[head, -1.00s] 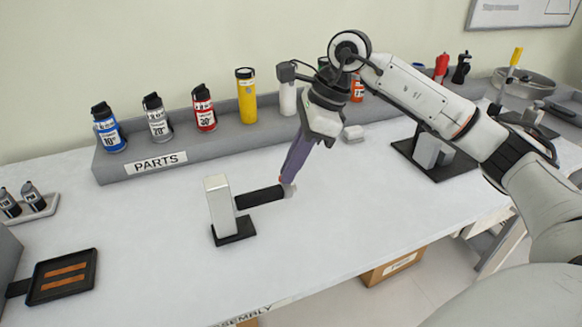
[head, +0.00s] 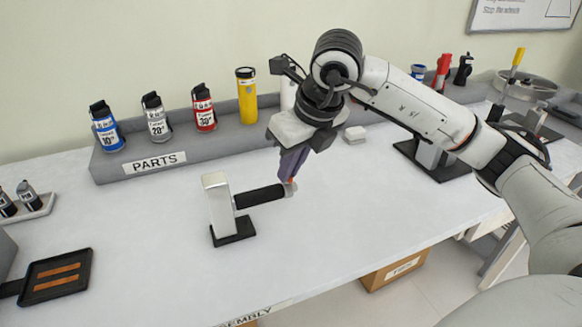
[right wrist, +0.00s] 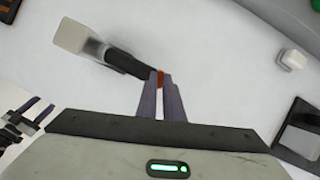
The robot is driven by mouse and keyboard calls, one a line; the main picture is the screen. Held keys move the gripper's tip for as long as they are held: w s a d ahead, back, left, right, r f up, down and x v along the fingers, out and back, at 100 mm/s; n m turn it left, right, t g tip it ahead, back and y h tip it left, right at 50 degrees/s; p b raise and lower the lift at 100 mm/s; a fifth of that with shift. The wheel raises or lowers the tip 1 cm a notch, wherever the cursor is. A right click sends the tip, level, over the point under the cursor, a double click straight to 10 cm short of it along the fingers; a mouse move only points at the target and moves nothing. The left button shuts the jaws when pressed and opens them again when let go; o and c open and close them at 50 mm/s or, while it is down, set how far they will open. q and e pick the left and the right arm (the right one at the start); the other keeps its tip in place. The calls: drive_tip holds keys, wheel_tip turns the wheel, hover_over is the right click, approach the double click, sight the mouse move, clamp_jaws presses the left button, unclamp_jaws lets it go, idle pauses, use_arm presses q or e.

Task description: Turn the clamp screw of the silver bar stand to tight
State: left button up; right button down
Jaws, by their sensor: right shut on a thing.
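The silver bar stand (head: 217,203) stands upright on a small black base on the table. In the right wrist view the gripper (right wrist: 160,80) closes at the bar's end, with a small red mark between the fingertips. What looks like my left gripper (right wrist: 36,111) shows at that view's lower left, fingers apart, away from the stand.
A grey shelf marked PARTS (head: 155,163) holds several bottles behind the stand. A dark tray with orange strips (head: 57,276) lies at the left. Another stand on a black base (head: 432,155) is at the right. The table in front of the silver stand is clear.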

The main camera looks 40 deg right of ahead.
drive_tip(key=shift+a+m+h, duration=0.15)
drive_tip(key=shift+m+h, duration=0.15)
drive_tip(key=shift+m, duration=0.5)
drive_tip(key=shift+m+h, duration=0.4)
drive_tip(key=shift+m, duration=0.5)
drive_tip(key=c, duration=1.9)
unclamp_jaws()
drive_tip(key=shift+o, duration=0.2)
drive_tip(key=p+v, duration=0.1)
drive_tip(key=v, duration=0.9)
drive_tip(key=shift+r, duration=0.2)
